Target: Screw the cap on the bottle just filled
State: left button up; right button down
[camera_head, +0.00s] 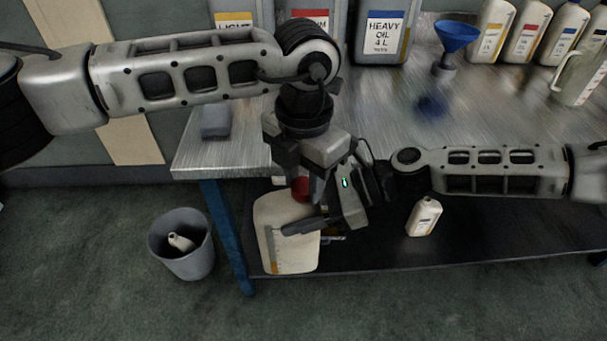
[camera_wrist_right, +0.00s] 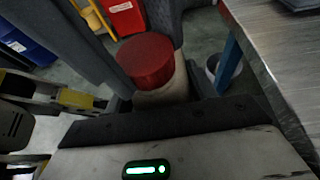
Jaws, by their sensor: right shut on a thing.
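A large cream bottle (camera_head: 284,246) hangs upright in front of the table's front edge. A red cap (camera_head: 301,189) sits at the bottle's top; in the right wrist view the red cap (camera_wrist_right: 146,62) is above a pale neck. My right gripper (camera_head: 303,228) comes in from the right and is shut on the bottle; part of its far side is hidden. My left gripper (camera_head: 300,180) points down from above at the cap. Grey surfaces stand close on both sides of the cap in the wrist view, but whether the left fingers grip it is unclear.
The metal table (camera_head: 390,100) holds large oil canisters (camera_head: 382,30), a blue funnel (camera_head: 456,36), several bottles (camera_head: 527,30) and a jug (camera_head: 578,78). A small bottle (camera_head: 424,217) stands on the lower shelf. A grey bin (camera_head: 182,262) with a bottle inside stands at left.

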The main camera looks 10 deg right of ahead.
dwell(0.3)
pick_arm(q)
jog(key=o, duration=1.1)
jog(key=shift+o, duration=0.2)
notch_tip(320, 180, up, 12)
